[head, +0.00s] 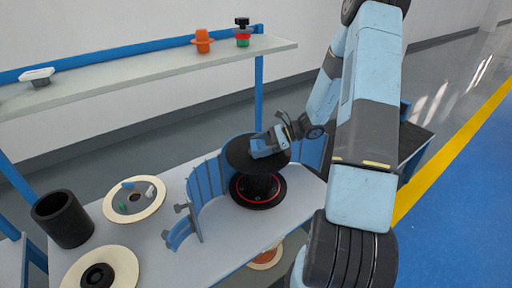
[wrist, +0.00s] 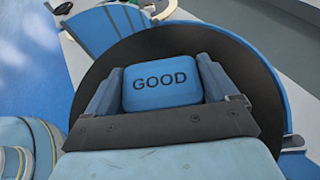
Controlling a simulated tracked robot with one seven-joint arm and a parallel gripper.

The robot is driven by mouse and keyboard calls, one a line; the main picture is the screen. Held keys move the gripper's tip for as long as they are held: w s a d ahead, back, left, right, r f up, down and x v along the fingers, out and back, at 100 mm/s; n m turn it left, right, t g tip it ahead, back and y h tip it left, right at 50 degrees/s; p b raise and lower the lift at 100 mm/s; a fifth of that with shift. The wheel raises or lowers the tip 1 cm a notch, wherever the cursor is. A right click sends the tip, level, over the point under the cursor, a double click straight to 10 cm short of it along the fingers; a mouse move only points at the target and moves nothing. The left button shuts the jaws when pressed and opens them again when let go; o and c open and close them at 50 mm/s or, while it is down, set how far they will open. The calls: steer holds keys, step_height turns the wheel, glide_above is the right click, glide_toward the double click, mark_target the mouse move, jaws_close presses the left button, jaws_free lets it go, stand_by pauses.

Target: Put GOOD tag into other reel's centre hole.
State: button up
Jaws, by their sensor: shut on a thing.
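The blue GOOD tag (wrist: 160,87) sits between the two fingers of my gripper (wrist: 158,92), with its lettering facing the wrist camera. In the head view, my gripper (head: 266,147) is over the top flange of a black reel (head: 243,160). In the wrist view the dark round flange (wrist: 95,65) spreads behind the tag. The reel stands upright, its lower flange ringed in red. Its centre hole is hidden by my gripper and the tag. I cannot tell whether the tag is in the hole or just above it.
A curved blue slatted guard (head: 208,187) stands round the black reel. To the left are a pale disc (head: 118,213) with small coloured pieces, a black cylinder (head: 62,220) and a pale reel (head: 122,262). A shelf (head: 150,77) runs behind with small items.

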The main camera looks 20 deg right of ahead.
steer(key=shift+s+f, duration=0.1)
steer(key=shift+f, duration=0.2)
steer(key=o, duration=0.7)
steer(key=shift+s+f, duration=0.1)
steer(key=shift+o, duration=0.2)
steer(key=shift+w+v, duration=0.15)
steer(key=shift+v, duration=0.75)
steer(key=shift+w+v, duration=0.2)
steer(key=shift+v, duration=4.4)
steer(key=shift+a+r, duration=0.1)
steer(key=shift+r, duration=0.15)
